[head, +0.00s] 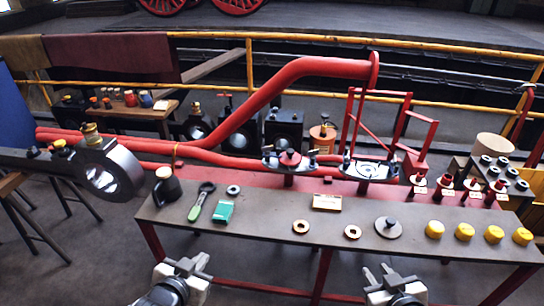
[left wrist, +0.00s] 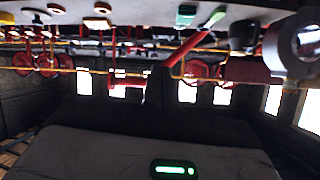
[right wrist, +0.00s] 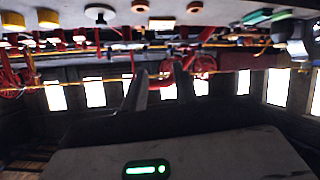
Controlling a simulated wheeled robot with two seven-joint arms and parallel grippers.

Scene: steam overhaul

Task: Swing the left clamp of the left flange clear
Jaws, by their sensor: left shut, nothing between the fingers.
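The left flange (head: 289,158) stands on a short post behind the bench, with a red centre and dark plate. Its left clamp (head: 269,158) is a small dark piece at the plate's left side; its right clamp (head: 312,158) sits on the other side. They are too small to tell how the left clamp is seated. My left gripper (head: 190,264) is shut and empty, low in front of the bench, well short of the flange. My right gripper (head: 379,273) is also in front of the bench, apart from everything; its fingers look spread in the right wrist view (right wrist: 157,85).
The bench (head: 270,222) holds a green-handled wrench (head: 199,203), a green box (head: 223,212), copper rings (head: 301,226) and several yellow caps (head: 465,232). A second flange (head: 368,170) stands to the right. A large red pipe (head: 265,95) rises behind.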

